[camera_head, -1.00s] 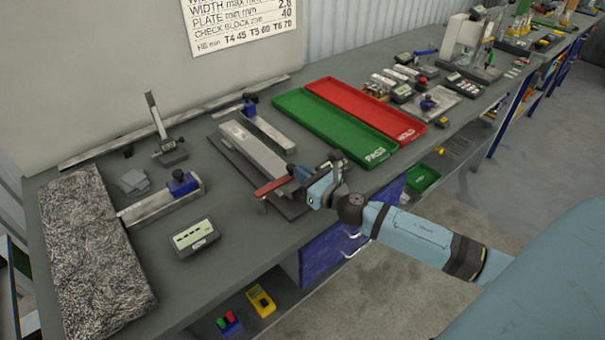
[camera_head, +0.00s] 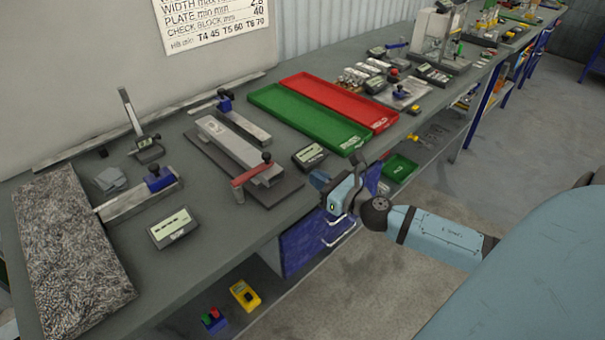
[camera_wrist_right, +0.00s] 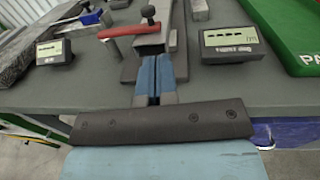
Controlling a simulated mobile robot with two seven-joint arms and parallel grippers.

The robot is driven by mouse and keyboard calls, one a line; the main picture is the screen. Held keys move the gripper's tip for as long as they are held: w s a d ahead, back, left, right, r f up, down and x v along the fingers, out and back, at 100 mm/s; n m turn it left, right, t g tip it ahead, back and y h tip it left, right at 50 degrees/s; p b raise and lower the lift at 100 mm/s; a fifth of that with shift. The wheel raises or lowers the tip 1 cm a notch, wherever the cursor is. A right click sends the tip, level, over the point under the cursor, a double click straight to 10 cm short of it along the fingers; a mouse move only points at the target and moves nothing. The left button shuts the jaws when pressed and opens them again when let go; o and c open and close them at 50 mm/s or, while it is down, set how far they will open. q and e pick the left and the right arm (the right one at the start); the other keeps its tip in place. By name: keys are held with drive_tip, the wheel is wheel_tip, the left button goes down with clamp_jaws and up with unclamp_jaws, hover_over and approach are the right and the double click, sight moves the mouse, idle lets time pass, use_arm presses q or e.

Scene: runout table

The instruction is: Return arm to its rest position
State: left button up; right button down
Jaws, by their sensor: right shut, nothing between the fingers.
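My right arm comes in from the right in the head view. Its gripper (camera_head: 318,180) is at the front edge of the grey bench (camera_head: 225,255), just right of the metal fixture (camera_head: 234,144) with the red lever (camera_head: 251,175). In the right wrist view the blue fingers (camera_wrist_right: 154,78) are together with nothing between them, pointing towards the fixture block (camera_wrist_right: 145,43) and its red lever (camera_wrist_right: 123,31). The gripper is apart from the lever in the head view. My left gripper is not in view.
A display box (camera_head: 310,156) lies close beyond the gripper. A green tray (camera_head: 300,115) and a red tray (camera_head: 345,100) are behind it. Another display box (camera_head: 174,228) and a rough slab (camera_head: 70,260) are at left. Blue drawers (camera_head: 315,238) are below the bench edge; the floor at front right is clear.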

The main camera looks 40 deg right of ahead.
drive_tip(key=shift+s+d, duration=0.15)
drive_tip(key=shift+s, duration=0.35)
drive_tip(key=shift+s+d, duration=0.15)
drive_tip(key=shift+s, duration=0.35)
